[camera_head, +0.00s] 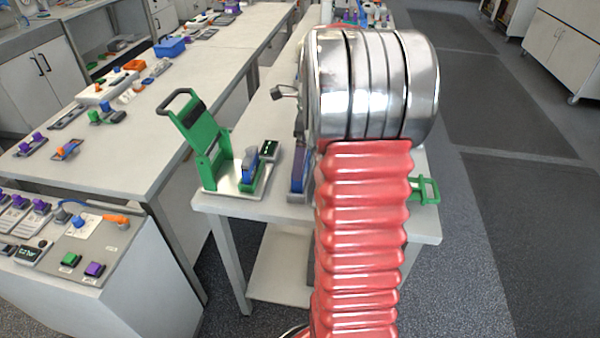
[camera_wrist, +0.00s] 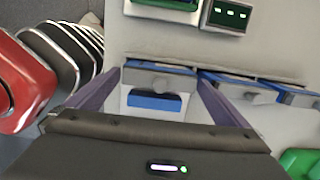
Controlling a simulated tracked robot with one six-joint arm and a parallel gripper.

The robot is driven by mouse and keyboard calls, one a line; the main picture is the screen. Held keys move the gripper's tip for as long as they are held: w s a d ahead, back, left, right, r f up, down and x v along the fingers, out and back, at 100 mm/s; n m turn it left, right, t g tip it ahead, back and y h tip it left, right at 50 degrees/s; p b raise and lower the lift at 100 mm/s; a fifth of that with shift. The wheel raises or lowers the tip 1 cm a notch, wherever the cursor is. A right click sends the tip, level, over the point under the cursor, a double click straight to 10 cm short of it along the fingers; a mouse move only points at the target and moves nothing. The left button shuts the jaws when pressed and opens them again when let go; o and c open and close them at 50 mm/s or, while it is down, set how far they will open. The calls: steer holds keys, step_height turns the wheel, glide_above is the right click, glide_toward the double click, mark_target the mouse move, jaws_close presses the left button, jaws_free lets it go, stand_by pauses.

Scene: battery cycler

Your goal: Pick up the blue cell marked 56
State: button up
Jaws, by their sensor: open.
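In the wrist view my gripper (camera_wrist: 158,79) is open. One dark purple finger stands on each side of a grey-and-blue cell (camera_wrist: 155,101), which lies between them in the picture. I cannot tell whether either finger touches it. More blue cells (camera_wrist: 238,88) stand to its right in a row. No number is readable on any of them, so I cannot tell which is 56.
A green-framed fixture (camera_head: 206,140) with a raised handle stands left of my arm, holding another blue cell (camera_head: 250,163) beside a small dark display (camera_head: 269,148). A green bracket (camera_head: 428,190) is at the table's right. Long benches (camera_head: 130,150) with equipment lie further left.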

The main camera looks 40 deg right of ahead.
steer(key=shift+w+a+f, duration=0.1)
steer(key=shift+a+f, duration=0.1)
steer(key=shift+f, duration=1.75)
steer(key=shift+c, duration=0.4)
steer(key=shift+r, duration=0.1)
steer(key=c, duration=1.2)
